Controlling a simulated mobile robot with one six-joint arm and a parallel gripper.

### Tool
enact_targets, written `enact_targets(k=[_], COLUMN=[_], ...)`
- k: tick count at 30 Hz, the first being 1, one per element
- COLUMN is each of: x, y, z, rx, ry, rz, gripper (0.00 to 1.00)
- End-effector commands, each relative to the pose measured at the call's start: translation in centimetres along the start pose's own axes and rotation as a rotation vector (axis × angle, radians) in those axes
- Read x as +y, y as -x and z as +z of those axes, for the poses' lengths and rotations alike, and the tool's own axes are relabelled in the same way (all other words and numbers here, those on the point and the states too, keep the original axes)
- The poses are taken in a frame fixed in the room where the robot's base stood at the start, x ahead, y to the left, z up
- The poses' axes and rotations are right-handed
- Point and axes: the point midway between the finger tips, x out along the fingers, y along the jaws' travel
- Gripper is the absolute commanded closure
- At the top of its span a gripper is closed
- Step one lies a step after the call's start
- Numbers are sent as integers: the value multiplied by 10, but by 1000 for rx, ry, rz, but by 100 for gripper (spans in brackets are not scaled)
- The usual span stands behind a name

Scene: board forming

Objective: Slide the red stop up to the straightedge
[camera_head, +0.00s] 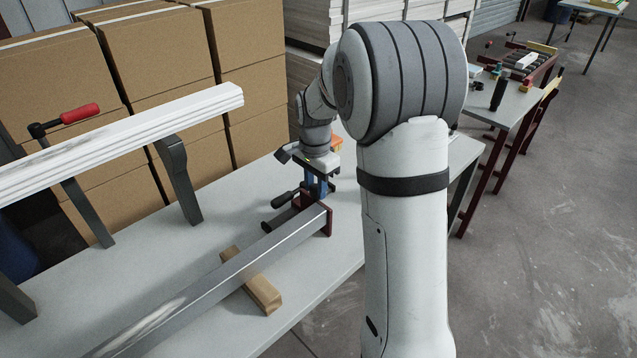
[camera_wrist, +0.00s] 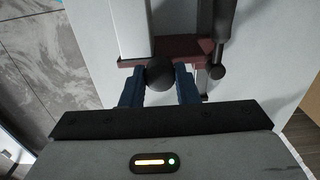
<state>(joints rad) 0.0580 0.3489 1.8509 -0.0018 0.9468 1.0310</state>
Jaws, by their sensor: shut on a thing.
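The straightedge (camera_head: 222,276) is a long metal bar running diagonally over the table. It also shows at the top of the wrist view (camera_wrist: 133,30). The dark red stop (camera_head: 327,222) is at the bar's far end, and in the wrist view the stop (camera_wrist: 190,48) lies across that end. I cannot tell whether they touch or a thin gap remains. My gripper (camera_head: 316,187) is above the stop. In the wrist view its blue fingers (camera_wrist: 160,88) are shut on a round black knob (camera_wrist: 160,72) at the stop. The fingers hide part of the stop.
A wooden block (camera_head: 262,293) lies under the bar. A white board (camera_head: 110,142) on supports stands left. Cardboard boxes (camera_head: 160,55) stand behind the table.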

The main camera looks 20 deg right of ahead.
Motion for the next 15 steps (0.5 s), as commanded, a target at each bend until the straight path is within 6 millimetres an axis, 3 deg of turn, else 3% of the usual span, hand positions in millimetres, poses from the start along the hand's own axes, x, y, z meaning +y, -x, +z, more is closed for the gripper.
enact_targets(k=[2, 3, 10, 15], x=[-1, 0, 1, 1], y=[1, 1, 1, 1], z=[-2, -2, -5, -5], rx=[0, 1, 1, 1], ry=[-3, -5, -11, -11], rz=[-5, -6, -6, -5], gripper=[100, 70, 51, 51])
